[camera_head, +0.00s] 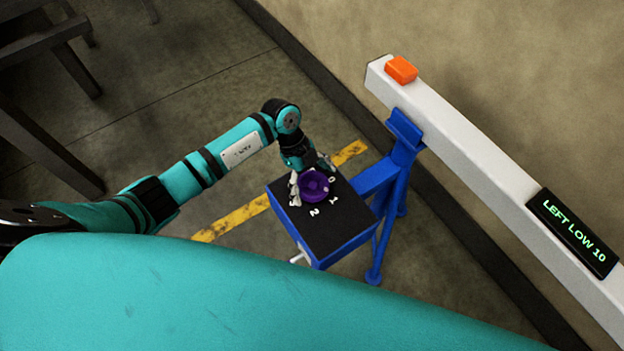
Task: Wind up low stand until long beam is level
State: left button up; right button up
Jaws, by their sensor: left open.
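The long beam (470,150) is white and runs from the upper middle to the lower right. A black display (573,232) on it reads "LEFT LOW 10". A blue stand (375,180) is under the beam near its far end. The stand carries a box with a black top (325,225), and a purple knob (314,185) sits on it among white numbers. My left gripper (308,182) is open at the knob, with its fingers around the knob's sides. Whether the fingers touch the knob is hard to tell. My right gripper is not in view.
An orange block (401,70) sits on the beam's far end. A small pale handle (298,258) sticks out of the box's near side. A yellow floor stripe (235,219) runs behind the box. A wall stands behind the beam, and dark furniture (40,140) is at the left.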

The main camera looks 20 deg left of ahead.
pick_arm(q)
jog(key=c, duration=1.1)
jog(key=shift+w+m, duration=0.1)
jog(key=shift+m, duration=0.2)
jog(key=shift+m+g+b, duration=0.4)
jog(key=shift+m+b, duration=0.15)
jog(key=shift+m, duration=0.35)
jog(key=m+g+y+b, duration=0.1)
jog(key=m+b, duration=0.1)
jog(key=m, duration=0.1)
jog(key=shift+w+f, duration=0.1)
jog(key=m+y+b, duration=0.1)
jog(key=m+b, duration=0.1)
jog(key=m, duration=0.1)
jog(key=shift+m+g, duration=0.4)
jog(key=shift+d+m+y+b, duration=0.1)
jog(key=shift+m+y+b, duration=0.6)
jog(key=shift+m, duration=0.5)
jog(key=shift+g, duration=0.3)
